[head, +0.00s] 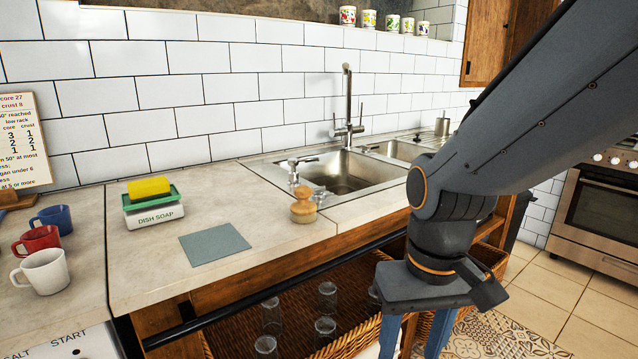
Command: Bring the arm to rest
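My arm comes in from the upper right and bends down in front of the counter. My gripper (414,340) hangs at its end, pointing down, at the lower middle right. Its two blue fingers stand apart with a gap between them, and I see nothing held there. The fingertips are cut off by the bottom edge of the picture. The gripper is in front of the counter's front edge, near the wicker basket (230,338) below. The arm hides part of the counter and basket.
On the counter (130,265) are mugs (43,271), a dish soap holder with a yellow sponge (149,188), a grey-blue cloth (214,244), a wooden brush (303,206) and a sink (345,175). Upturned glasses (327,298) stand in the basket. An oven (600,215) is at right.

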